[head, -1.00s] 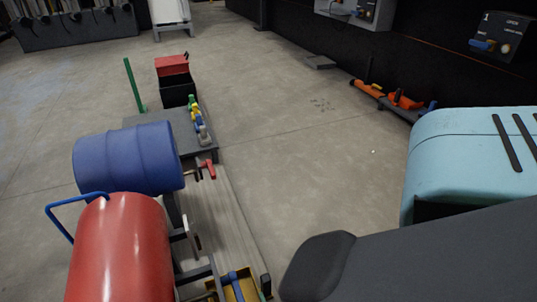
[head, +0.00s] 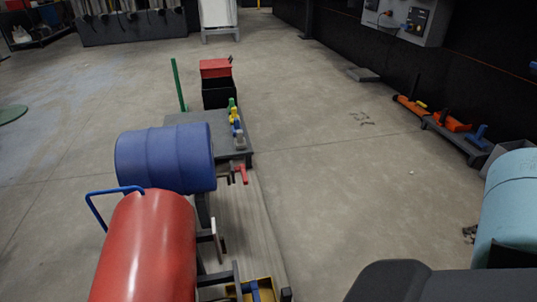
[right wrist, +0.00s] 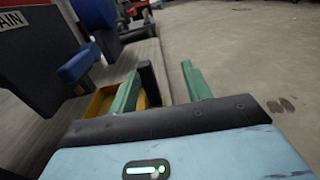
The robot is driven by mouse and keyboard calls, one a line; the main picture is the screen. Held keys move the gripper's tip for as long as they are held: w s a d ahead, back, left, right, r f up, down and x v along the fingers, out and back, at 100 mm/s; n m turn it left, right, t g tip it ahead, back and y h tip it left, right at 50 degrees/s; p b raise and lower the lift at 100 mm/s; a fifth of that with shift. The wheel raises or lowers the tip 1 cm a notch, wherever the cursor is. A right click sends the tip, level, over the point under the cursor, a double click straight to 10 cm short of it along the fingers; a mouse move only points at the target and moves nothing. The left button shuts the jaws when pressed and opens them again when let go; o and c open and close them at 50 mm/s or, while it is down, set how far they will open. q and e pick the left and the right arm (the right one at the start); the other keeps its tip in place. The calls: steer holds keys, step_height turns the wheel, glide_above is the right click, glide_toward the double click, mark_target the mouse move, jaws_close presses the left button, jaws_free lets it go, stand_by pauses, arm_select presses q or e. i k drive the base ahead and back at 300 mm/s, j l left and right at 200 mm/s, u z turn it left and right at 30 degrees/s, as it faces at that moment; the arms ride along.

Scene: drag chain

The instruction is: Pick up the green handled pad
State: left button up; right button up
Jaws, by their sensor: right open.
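A row of small handled things stands along the right side of a low grey table in the head view. The one at the far end is green (head: 231,103), with yellow, blue and grey ones nearer. I take the green one for the handled pad; it is too small to make out its pad. My right gripper (right wrist: 161,70) shows in the right wrist view with two green fingers apart and nothing between them. Its fingers are near a yellow tray (right wrist: 103,101), away from the grey table. My left gripper is in neither view.
A blue drum (head: 165,158) and a red cylinder (head: 150,250) lie at left. The floor (head: 340,190) to the right is open.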

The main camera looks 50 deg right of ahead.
mark_target(230, 101)
steer(key=z, duration=1.2)
steer(key=j, duration=0.1)
steer(key=k, duration=0.05)
